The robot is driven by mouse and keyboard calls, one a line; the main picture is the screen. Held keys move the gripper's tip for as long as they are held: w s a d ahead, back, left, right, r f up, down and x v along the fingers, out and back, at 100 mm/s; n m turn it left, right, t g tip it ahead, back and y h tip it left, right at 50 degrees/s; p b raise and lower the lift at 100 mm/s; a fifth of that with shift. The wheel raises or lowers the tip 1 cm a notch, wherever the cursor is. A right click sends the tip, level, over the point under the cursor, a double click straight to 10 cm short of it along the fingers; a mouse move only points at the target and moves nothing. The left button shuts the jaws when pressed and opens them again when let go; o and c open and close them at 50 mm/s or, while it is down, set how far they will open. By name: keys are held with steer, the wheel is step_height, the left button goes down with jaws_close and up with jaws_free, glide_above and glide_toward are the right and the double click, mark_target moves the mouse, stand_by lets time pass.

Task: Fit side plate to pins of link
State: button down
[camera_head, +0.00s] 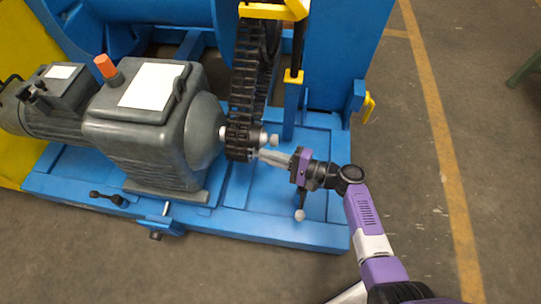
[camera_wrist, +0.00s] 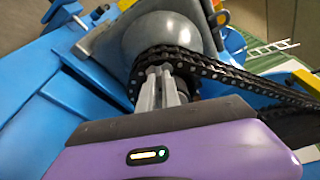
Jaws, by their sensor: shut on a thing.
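My gripper (camera_head: 260,154) reaches in from the right, with its fingertips at the chain on the small sprocket. In the wrist view my gripper (camera_wrist: 158,70) has its two grey fingers close together, with the tips against the chain. It is shut on the side plate, which is small and mostly hidden between the tips. The dark chain (camera_head: 246,78) runs down to the sprocket (camera_head: 238,136) at the motor shaft. The chain also shows in the wrist view (camera_wrist: 235,75), curving around the sprocket. The link and its pins are too small and covered to make out.
The grey motor (camera_head: 150,125) stands left of the sprocket on a blue base frame (camera_head: 270,228). A yellow guard edge (camera_head: 270,11) and a blue post (camera_head: 290,108) stand close to the chain.

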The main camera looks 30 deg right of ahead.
steer(key=shift+w+a, duration=0.4)
steer(key=shift+a, duration=0.15)
steer(key=c, duration=1.5)
jaws_free()
steer(key=p+v, duration=0.1)
steer(key=v, duration=0.6)
steer(key=shift+s+d+p, duration=0.25)
steer(key=shift+s+p, duration=0.05)
steer(key=shift+s, duration=0.05)
